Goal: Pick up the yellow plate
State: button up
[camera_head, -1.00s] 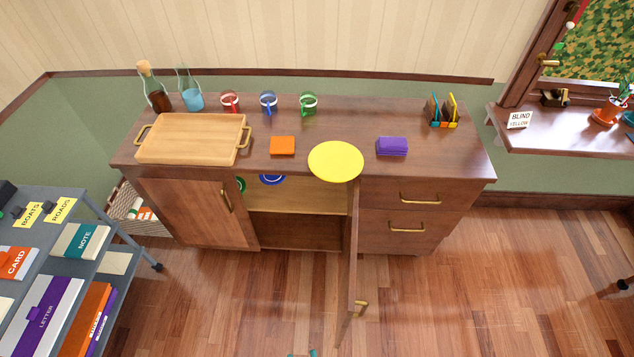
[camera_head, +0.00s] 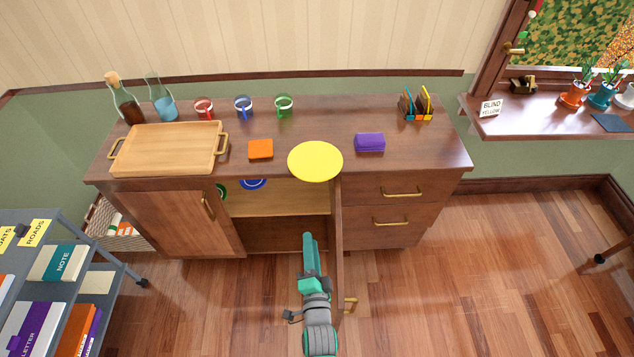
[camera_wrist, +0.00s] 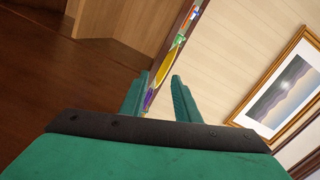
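The yellow plate (camera_head: 315,161) lies flat on the sideboard top, at its front edge above the open cupboard bay, and seems to overhang the edge a little. My gripper (camera_head: 309,240) is teal and sits in front of the sideboard, below and short of the plate, not touching it. In the wrist view the two fingers (camera_wrist: 160,98) stand apart with nothing between them, and the plate (camera_wrist: 168,66) shows as a thin yellow sliver beyond them, seen nearly edge-on.
The open cupboard door (camera_head: 339,255) stands out just right of my gripper. On the sideboard top (camera_head: 335,125) are a wooden tray (camera_head: 165,150), an orange block (camera_head: 261,149), a purple block (camera_head: 370,142), several mugs and bottles. A grey cart (camera_head: 95,250) stands at left.

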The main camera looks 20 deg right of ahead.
aim_at(317, 181)
jog(key=w+d+r+m, duration=0.1)
jog(key=w+d, duration=0.1)
jog(key=w, duration=0.4)
jog(key=w+d+m, duration=0.2)
jog(key=w+d, duration=0.1)
jog(key=w, duration=0.3)
jog(key=w+d+r+m+h, duration=0.1)
jog(key=w+d, duration=0.2)
jog(key=w, duration=0.3)
jog(key=shift+w+r, duration=0.15)
jog(key=shift+r, duration=0.2)
jog(key=shift+a, duration=0.1)
jog(key=shift+c, duration=0.5)
jog(key=shift+c, duration=1.2)
grip_shut()
notch_tip(317, 181, up, 3)
jog(key=shift+f, duration=0.15)
